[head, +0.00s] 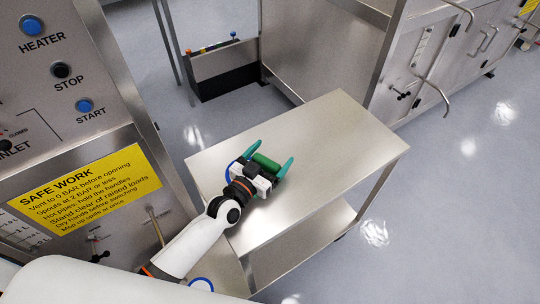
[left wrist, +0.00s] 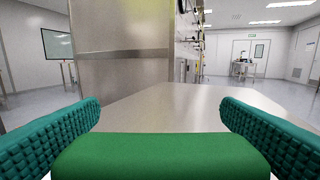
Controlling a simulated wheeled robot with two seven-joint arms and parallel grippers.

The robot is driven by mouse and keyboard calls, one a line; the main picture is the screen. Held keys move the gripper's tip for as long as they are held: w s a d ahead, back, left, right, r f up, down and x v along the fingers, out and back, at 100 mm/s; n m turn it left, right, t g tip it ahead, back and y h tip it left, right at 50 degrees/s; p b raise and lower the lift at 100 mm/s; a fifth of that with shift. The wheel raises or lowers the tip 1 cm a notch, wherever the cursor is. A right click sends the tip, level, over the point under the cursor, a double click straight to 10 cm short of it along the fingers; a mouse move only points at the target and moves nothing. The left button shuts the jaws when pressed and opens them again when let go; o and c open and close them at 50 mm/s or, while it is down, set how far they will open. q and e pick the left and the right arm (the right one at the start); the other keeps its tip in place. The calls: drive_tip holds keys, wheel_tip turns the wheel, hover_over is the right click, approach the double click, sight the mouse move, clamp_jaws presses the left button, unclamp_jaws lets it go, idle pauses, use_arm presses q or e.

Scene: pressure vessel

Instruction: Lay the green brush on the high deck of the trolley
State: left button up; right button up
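The green brush (head: 266,162) lies across between the two teal fingers of my left gripper (head: 271,157), over the trolley's high deck (head: 325,140). The gripper is low over the left part of the deck. I cannot tell whether the brush touches the deck. My right gripper is in neither view.
The trolley's lower shelf (head: 300,240) shows beneath the high deck. A steel control panel with a yellow safety sign (head: 90,195) stands at the left. Steel cabinets (head: 440,70) stand at the back right. The deck's right and far parts are bare.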

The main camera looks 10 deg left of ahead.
use_arm(q)
drive_tip(key=shift+o, duration=0.8)
drive_tip(key=shift+r, duration=0.1)
drive_tip(key=shift+s+r, duration=0.1)
drive_tip(key=shift+r, duration=0.05)
drive_tip(key=p+v, duration=0.3)
drive_tip(key=v, duration=0.9)
